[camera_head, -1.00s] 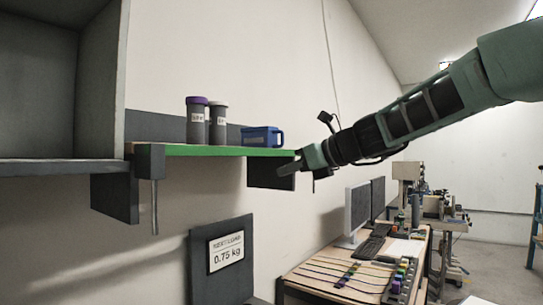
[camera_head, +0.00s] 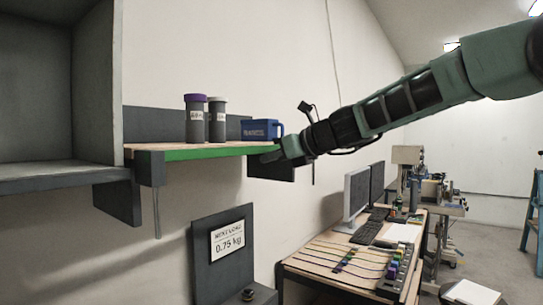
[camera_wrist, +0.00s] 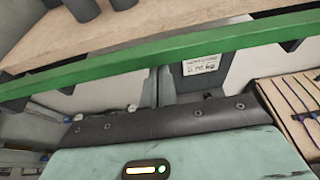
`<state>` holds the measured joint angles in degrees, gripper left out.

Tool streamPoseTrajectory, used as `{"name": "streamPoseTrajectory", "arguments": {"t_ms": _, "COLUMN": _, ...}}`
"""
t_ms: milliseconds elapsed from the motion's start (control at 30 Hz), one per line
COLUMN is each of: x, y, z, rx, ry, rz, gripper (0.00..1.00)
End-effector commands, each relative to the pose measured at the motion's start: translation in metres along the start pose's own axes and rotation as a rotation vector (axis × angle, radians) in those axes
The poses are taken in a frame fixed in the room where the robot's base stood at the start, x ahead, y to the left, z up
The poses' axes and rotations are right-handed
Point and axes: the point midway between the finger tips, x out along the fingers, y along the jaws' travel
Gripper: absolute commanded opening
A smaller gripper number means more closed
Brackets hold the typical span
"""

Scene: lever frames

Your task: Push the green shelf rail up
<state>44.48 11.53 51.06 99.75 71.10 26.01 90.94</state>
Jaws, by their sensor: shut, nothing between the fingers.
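The green shelf rail (camera_head: 212,153) runs along the front edge of a wooden shelf on the wall. Two dark bottles, one purple-capped (camera_head: 194,118) and one white-capped (camera_head: 217,120), and a blue bin (camera_head: 261,129) stand on the shelf. My gripper (camera_head: 268,158) is shut and empty at the rail's right end, just below or in front of it; contact cannot be told. In the wrist view the green rail (camera_wrist: 160,56) crosses the picture above my gripper's dark bar (camera_wrist: 160,122); the fingertips are not clear there.
A grey cabinet (camera_head: 65,178) stands left of the shelf. A dark bracket (camera_head: 262,170) sits under the shelf's right end. Below, a sign reading 0.75 kg (camera_head: 228,240) stands near a desk (camera_head: 335,275) with monitors.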

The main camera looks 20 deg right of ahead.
Motion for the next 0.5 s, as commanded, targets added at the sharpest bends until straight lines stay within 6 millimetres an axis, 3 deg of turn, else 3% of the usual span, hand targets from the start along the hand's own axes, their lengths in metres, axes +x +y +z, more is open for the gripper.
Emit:
{"name": "streamPoseTrajectory", "arguments": {"t_ms": 167, "x": -0.002, "y": 0.0, "z": 0.006, "rx": -0.001, "ry": 0.0, "rz": 0.0, "gripper": 0.0}}
{"name": "streamPoseTrajectory", "arguments": {"t_ms": 500, "x": -0.021, "y": 0.001, "z": 0.061, "rx": -0.001, "ry": -0.002, "rz": 0.001, "gripper": 0.0}}
